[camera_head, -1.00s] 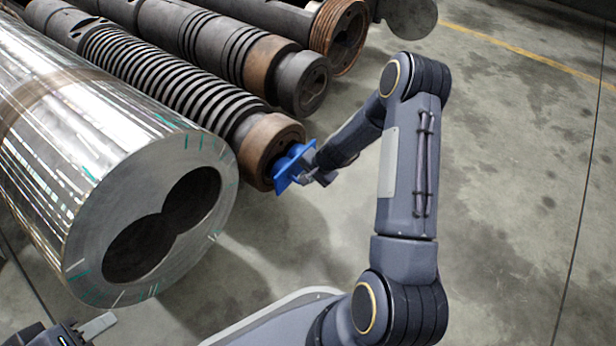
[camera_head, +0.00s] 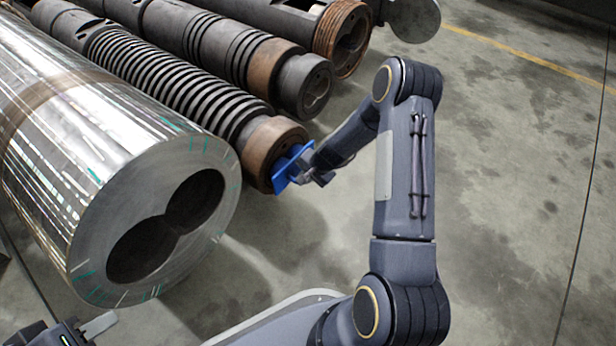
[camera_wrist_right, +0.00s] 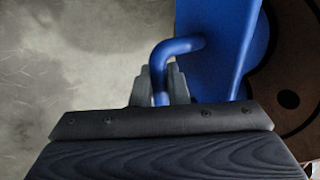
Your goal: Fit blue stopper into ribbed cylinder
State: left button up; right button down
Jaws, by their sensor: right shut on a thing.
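The blue stopper (camera_head: 287,170) has a flat plate and a bent handle. Its plate lies close against the open end of the ribbed cylinder (camera_head: 262,150), which ends in a rusty brown collar. In the right wrist view the stopper's plate (camera_wrist_right: 215,50) overlaps the brown end face (camera_wrist_right: 290,75). I cannot tell if it is fully flush. My right gripper (camera_head: 308,172) is shut on the stopper's handle, with its fingers around the bar (camera_wrist_right: 160,88). My left gripper (camera_head: 98,326) is partly in view at the bottom left, apart from everything, with one finger showing.
A large shiny steel barrel (camera_head: 110,150) with a twin-bore opening lies left of the ribbed cylinder. More dark cylinders (camera_head: 230,50) lie behind to the right. The concrete floor (camera_head: 520,180) at the right is clear.

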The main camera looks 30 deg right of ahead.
aim_at(295, 174)
jog(key=shift+w+a+p, duration=0.35)
jog(key=shift+w, duration=0.45)
jog(key=shift+w+a+p, duration=0.3)
jog(key=shift+w, duration=0.45)
jog(key=c, duration=1.3)
grip_release()
jog(key=shift+c, duration=0.2)
jog(key=shift+s+r, duration=0.1)
jog(key=p+v, duration=0.3)
jog(key=v, duration=0.3)
jog(key=shift+r, duration=0.25)
jog(key=shift+s+d+r, duration=0.15)
jog(key=shift+s+r, duration=0.15)
jog(key=shift+r, duration=0.2)
